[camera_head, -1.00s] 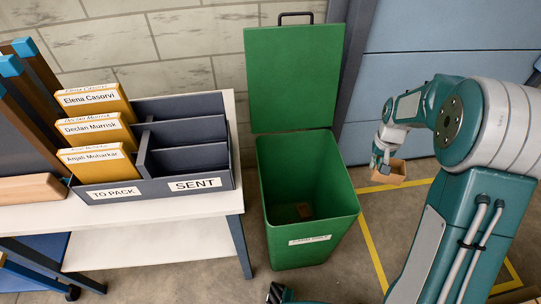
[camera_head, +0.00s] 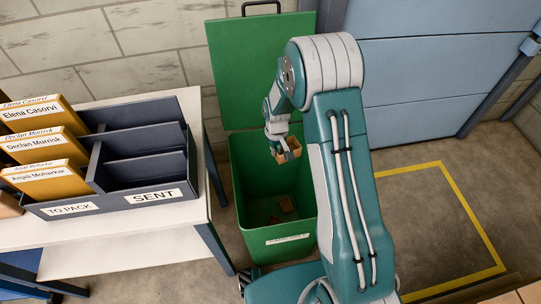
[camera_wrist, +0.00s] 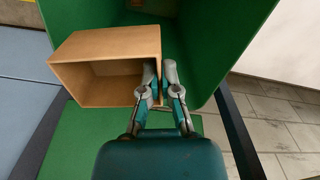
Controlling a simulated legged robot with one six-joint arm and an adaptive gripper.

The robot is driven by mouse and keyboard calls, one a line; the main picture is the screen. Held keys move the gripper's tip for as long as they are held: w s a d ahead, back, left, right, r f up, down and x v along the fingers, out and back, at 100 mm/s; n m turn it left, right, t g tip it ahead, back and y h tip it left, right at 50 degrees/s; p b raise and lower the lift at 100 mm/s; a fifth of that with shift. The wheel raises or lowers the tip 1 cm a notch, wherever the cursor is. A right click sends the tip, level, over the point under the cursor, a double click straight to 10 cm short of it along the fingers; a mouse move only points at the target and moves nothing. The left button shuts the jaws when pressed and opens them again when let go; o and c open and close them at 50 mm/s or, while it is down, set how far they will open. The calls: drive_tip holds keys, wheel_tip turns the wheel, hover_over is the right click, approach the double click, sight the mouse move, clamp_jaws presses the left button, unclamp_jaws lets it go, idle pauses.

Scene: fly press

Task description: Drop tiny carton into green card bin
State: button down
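The tiny carton (camera_head: 289,149) is a small open brown box. My gripper (camera_head: 274,136) holds it over the mouth of the green card bin (camera_head: 245,170). In the wrist view my gripper (camera_wrist: 166,82) is shut on one wall of the carton (camera_wrist: 110,45), with one finger inside and one outside. The carton's open side faces the wrist camera and it looks empty. The bin's green wall (camera_wrist: 225,25) shows behind it. The bin's lid (camera_head: 255,60) stands open against the wall. My arm covers the bin's right side in the head view.
Small brown pieces (camera_head: 286,203) lie on the bin's floor. A white table (camera_head: 120,235) to the left bears a grey sorter (camera_head: 150,170) labelled TO PACK and SENT, with yellow envelopes (camera_head: 45,180). Yellow-lined floor (camera_head: 425,215) at the right is clear.

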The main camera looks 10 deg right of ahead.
wheel_tip(320, 180, down, 9)
drive_tip(key=a+n, duration=0.1)
drive_tip(key=shift+s, duration=0.15)
idle(0.3)
drive_tip(key=c, duration=0.7)
unclamp_jaws()
wheel_tip(320, 180, up, 12)
drive_tip(key=shift+a+f, duration=0.1)
